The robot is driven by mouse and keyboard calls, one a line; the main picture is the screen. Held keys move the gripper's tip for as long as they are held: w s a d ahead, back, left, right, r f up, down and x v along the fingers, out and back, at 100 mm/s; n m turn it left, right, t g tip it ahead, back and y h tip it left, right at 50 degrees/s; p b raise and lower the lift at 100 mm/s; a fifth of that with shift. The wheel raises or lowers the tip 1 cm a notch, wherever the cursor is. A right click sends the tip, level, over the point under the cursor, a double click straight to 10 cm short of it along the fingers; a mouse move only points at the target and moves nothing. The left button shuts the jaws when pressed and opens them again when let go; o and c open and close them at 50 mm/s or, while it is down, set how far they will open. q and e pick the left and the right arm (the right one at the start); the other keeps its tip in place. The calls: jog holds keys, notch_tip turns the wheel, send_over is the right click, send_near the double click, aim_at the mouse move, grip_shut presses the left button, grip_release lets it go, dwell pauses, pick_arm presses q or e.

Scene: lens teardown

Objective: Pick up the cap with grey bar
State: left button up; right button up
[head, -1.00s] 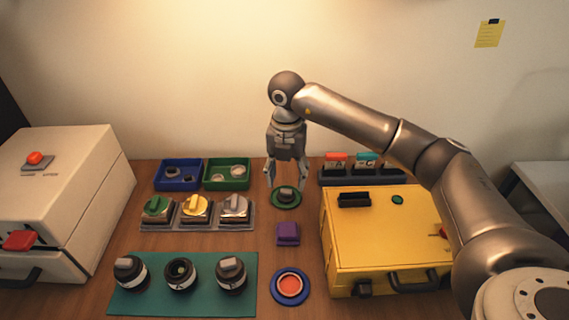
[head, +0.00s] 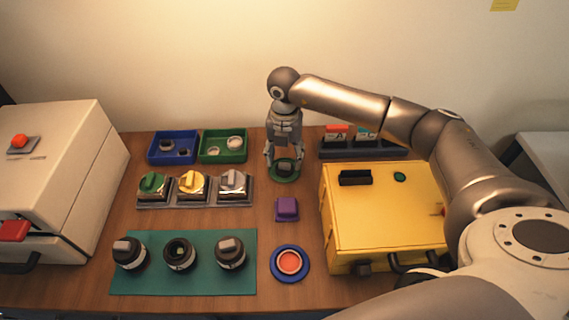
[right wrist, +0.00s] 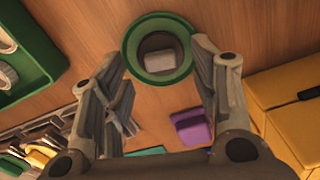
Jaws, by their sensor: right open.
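A dark cap with a grey bar (head: 285,168) sits in a round green dish (head: 285,179) on the table. In the right wrist view, the grey bar (right wrist: 160,61) shows inside the green dish (right wrist: 159,77). My right gripper (head: 284,160) points down at the dish with its fingers apart, one on each side. In the right wrist view, the open right gripper (right wrist: 160,58) has nothing between its fingers but the view of the dish. I cannot tell the exact height of the fingertips above the cap. My left gripper is out of view.
Blue (head: 173,148) and green (head: 224,146) trays stand left. A purple block (head: 287,209) and a blue dish (head: 290,278) lie in front. A yellow case (head: 385,215) stands right. Lenses, some with grey bars, stand on a teal mat (head: 207,282).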

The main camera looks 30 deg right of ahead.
aim_at(285, 167)
jog(key=shift+f, duration=1.25)
jog(key=c, duration=0.8)
